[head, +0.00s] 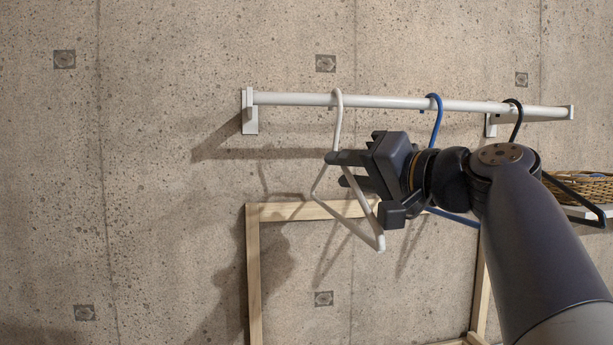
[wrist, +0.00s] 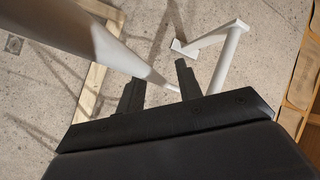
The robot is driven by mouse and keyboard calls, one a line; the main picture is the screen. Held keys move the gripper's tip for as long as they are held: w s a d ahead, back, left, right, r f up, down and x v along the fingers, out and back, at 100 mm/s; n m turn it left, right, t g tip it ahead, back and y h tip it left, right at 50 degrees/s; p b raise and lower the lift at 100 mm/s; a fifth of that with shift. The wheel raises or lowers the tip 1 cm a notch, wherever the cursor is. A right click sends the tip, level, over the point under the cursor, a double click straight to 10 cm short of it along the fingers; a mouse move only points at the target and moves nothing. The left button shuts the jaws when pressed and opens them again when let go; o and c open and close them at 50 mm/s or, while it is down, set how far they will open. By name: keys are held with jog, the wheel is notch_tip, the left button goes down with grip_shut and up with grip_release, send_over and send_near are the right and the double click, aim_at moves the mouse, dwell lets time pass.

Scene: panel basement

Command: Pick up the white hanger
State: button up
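The white hanger (head: 334,217) hangs by its hook from the rail at the left in the head view. Its triangular body is tilted, with one lower corner toward the viewer. My gripper (head: 338,169) is at the upper part of the hanger, just below the hook, with its two fingers spread apart. A thick pale bar runs in from the upper left toward the gap. I cannot tell whether either finger touches the hanger.
The white wall rail (head: 390,102) also carries a blue hanger (head: 437,118) and a black hanger (head: 517,122) to the right, partly behind my arm. A wooden frame (head: 254,270) stands below. A wicker basket (head: 590,188) sits on a shelf at the right.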

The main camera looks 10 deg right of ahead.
jog(key=shift+w+a, duration=0.15)
jog(key=shift+w, duration=0.1)
grip_shut()
dwell(0.3)
